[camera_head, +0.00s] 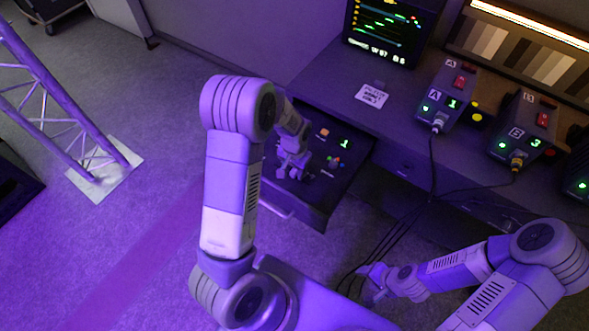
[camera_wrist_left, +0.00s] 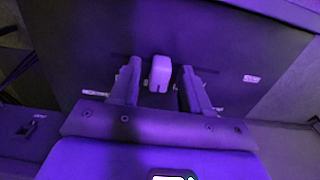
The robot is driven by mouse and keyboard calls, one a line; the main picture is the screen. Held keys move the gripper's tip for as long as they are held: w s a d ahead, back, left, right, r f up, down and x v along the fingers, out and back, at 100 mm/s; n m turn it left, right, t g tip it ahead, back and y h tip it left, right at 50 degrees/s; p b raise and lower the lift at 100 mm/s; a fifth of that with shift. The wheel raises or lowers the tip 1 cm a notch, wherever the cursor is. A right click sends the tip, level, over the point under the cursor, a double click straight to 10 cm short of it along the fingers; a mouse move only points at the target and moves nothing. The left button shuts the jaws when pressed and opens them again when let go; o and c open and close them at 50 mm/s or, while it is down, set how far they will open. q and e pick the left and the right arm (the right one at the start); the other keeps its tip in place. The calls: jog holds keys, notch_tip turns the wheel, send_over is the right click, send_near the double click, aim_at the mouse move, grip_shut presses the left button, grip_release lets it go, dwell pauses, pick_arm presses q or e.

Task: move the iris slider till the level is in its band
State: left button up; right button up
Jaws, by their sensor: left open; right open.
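The iris slider's pale cap (camera_wrist_left: 160,73) stands on a dark panel face in the left wrist view. My left gripper (camera_wrist_left: 159,84) is open, with one finger on each side of the cap; I cannot tell whether either finger touches it. In the head view my left gripper (camera_head: 293,165) is low over the dark control panel (camera_head: 313,196), and it hides the slider there. The monitor (camera_head: 388,28) shows coloured traces and a line of text too small to read surely. My right gripper (camera_head: 372,282) is open and empty, away from the panel.
Two boxes marked A (camera_head: 446,95) and B (camera_head: 523,125), with red switches and plugged cables, stand on the desk to the right. A printed card (camera_head: 371,95) lies behind the panel. Loose cables (camera_head: 396,236) hang near my right gripper. A truss (camera_head: 62,110) stands at left.

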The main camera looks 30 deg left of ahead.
aim_at(293, 169)
pick_arm(q)
grip_shut()
dwell(0.3)
jog(key=shift+a, duration=0.3)
grip_release()
notch_tip(293, 169, up, 8)
jog(key=p, duration=0.2)
jog(key=shift+f+p, duration=0.25)
jog(key=shift+p, duration=0.05)
